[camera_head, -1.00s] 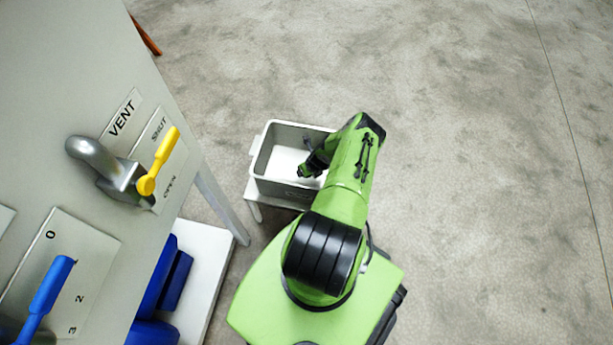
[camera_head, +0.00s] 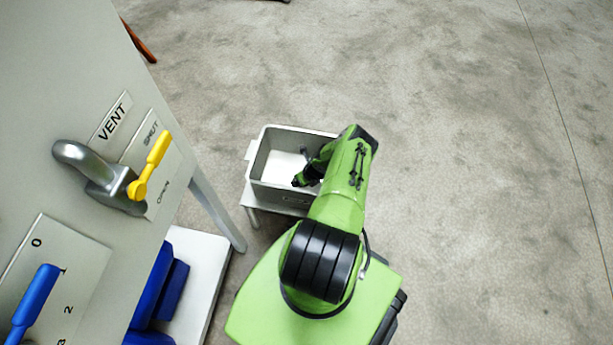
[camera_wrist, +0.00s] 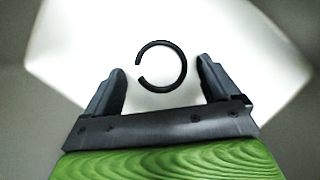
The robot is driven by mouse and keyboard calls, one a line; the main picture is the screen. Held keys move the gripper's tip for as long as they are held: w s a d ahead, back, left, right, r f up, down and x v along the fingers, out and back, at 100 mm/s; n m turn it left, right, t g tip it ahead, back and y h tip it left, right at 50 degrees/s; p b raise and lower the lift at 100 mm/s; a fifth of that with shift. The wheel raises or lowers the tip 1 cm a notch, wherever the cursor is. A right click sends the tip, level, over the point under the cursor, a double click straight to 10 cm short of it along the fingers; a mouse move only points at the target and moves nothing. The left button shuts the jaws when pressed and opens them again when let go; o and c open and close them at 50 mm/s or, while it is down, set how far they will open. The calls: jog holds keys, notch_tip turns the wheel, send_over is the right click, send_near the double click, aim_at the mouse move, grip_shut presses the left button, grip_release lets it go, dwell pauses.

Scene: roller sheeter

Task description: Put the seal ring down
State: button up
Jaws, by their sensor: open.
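The seal ring (camera_wrist: 183,67) is a thin black ring with a gap on its left side. In the wrist view it lies on the pale floor of the grey bin, just beyond and between my fingertips, with clear space to both fingers. My gripper (camera_wrist: 160,78) is open and empty. In the head view my gripper (camera_head: 302,180) reaches into the grey bin (camera_head: 280,190); the ring cannot be made out there.
The bin sits on a low stand. To its left is a grey panel (camera_head: 75,120) with a yellow lever (camera_head: 150,165), a metal handle (camera_head: 90,165) and a blue lever (camera_head: 35,300). Blue items (camera_head: 165,285) lie on a white surface below. The floor on the right is clear.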

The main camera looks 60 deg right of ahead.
jog(key=p+v, duration=0.5)
jog(key=v, duration=0.6)
jog(key=shift+s+r+p, duration=0.2)
jog(key=shift+r+p, duration=0.15)
